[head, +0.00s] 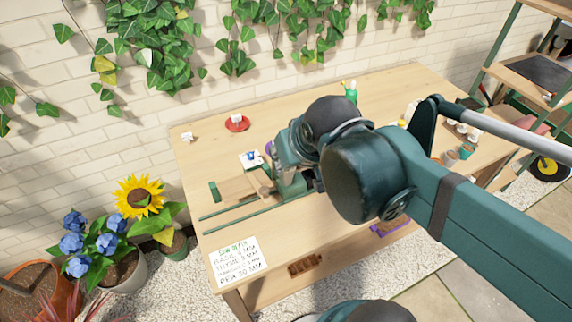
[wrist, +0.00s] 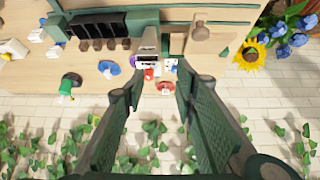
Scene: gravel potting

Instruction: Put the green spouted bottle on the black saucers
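The green spouted bottle (head: 351,92) stands upright near the back edge of the table in the head view, with a pale top. It seems to be the green object with a white part at the left of the wrist view (wrist: 67,88). My gripper (wrist: 159,90) is open and empty, its two fingers spread above the back of the table, to one side of the bottle. In the head view my arm covers much of the table's middle and the gripper is hard to make out. I cannot pick out the black saucers for certain.
A red saucer (head: 237,124) with a white item and a white card (head: 250,160) lie at the back left. A sow-depth sheet (head: 236,262) lies at the front left. Pots (head: 466,150) stand at the right. Ivy (head: 150,40) hangs on the wall behind.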

